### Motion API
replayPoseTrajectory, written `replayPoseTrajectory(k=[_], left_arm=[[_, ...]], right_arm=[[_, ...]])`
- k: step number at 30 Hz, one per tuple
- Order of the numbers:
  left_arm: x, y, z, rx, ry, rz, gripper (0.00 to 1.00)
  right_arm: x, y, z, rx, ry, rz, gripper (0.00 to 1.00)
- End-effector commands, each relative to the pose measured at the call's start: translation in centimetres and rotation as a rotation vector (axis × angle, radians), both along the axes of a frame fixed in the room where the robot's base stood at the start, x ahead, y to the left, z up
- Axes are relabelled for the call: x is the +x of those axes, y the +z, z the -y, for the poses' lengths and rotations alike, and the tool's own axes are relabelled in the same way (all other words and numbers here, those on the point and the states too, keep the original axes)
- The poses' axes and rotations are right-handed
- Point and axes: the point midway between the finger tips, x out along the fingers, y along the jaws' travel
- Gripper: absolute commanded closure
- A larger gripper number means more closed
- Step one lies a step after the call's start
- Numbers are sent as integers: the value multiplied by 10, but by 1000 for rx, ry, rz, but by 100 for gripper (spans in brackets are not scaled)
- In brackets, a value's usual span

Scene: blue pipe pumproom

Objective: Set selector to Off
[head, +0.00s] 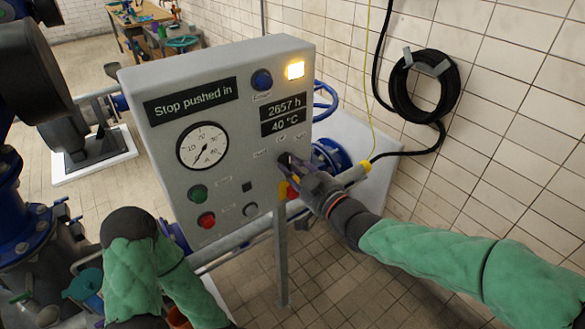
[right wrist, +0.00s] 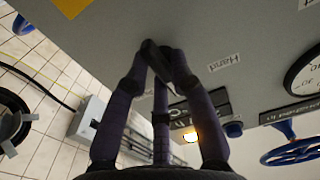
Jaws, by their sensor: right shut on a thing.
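The grey control panel (head: 240,190) carries a black selector knob (head: 285,160) on its right side, under the small display. Small labels sit around the knob; the "Hand" label (right wrist: 223,62) is readable in the right wrist view. My right gripper (head: 296,170) is at the panel face, its fingers shut around the knob. In the right wrist view the fingers close on the black knob handle (right wrist: 168,62), which lies slanted between them. The fingers partly cover the knob, so which label it points to is unclear. My left gripper is out of view; only green-sleeved parts of that arm show.
The panel's display (head: 190,101) reads "Stop pushed in". A yellow lamp (head: 295,70) is lit. A gauge (head: 202,145), green button (head: 197,192) and red button (head: 206,219) sit left of the selector. A tiled wall with a coiled black hose (head: 424,86) stands at right.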

Motion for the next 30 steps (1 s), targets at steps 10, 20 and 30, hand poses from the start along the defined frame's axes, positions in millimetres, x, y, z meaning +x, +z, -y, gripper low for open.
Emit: replayPoseTrajectory(k=[10, 20, 30], left_arm=[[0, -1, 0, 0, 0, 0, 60], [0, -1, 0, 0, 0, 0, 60], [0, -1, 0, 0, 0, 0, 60]], right_arm=[[1, 3, 1, 35, -4, -18, 100], [1, 3, 1, 34, -4, -18, 56], [0, 1, 1, 31, -2, -20, 56]])
